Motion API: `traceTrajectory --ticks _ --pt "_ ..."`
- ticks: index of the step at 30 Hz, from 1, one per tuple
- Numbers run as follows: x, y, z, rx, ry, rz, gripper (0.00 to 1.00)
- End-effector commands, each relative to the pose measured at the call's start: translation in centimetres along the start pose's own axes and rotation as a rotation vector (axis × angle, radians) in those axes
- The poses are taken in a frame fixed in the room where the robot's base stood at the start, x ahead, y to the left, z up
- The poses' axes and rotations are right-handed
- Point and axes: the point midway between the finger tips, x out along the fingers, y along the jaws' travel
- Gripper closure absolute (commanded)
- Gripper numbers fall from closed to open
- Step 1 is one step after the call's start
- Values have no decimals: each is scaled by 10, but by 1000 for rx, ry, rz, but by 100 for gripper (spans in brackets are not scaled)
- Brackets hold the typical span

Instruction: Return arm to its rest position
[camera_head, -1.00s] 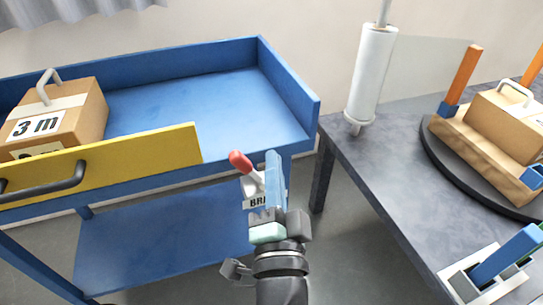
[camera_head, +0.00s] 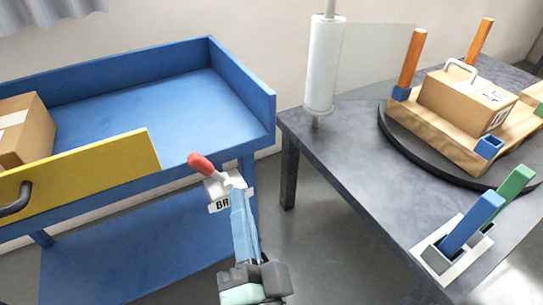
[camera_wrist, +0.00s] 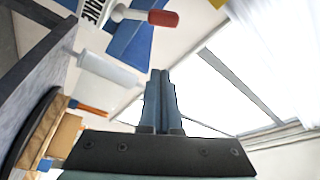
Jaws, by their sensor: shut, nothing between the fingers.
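My gripper (camera_head: 240,215) has blue fingers. In the head view it stands in front of the gap between the blue cart (camera_head: 150,100) and the dark grey table (camera_head: 350,160). In the wrist view the two fingers of my gripper (camera_wrist: 160,75) lie together, shut with nothing between them. They point toward a bright window area (camera_wrist: 215,85). In the head view the red-tipped brake lever (camera_head: 200,163) of the cart shows just beyond the fingertips; whether they touch it cannot be told. The lever also shows in the wrist view (camera_wrist: 162,18), apart from the fingers.
A cardboard box (camera_head: 25,130) sits on the cart behind a yellow panel (camera_head: 85,180). On the table stand a white film roll (camera_head: 323,65), a black turntable (camera_head: 400,140) bearing a wooden pallet (camera_head: 425,125) and a box (camera_head: 455,100), and a white holder (camera_head: 430,255) with blue and green handles.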

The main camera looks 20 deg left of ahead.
Motion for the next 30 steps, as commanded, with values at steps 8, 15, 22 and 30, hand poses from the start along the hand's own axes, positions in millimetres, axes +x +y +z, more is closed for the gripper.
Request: traceTrajectory --ticks 8,15,22,30 --pt "14 -22 -25 -96 33 -20 100" --pt "56 -116 -139 -541 229 -40 100" --pt "58 -221 -259 -950 512 39 100" --pt "21 -323 -353 -1230 819 171 100"
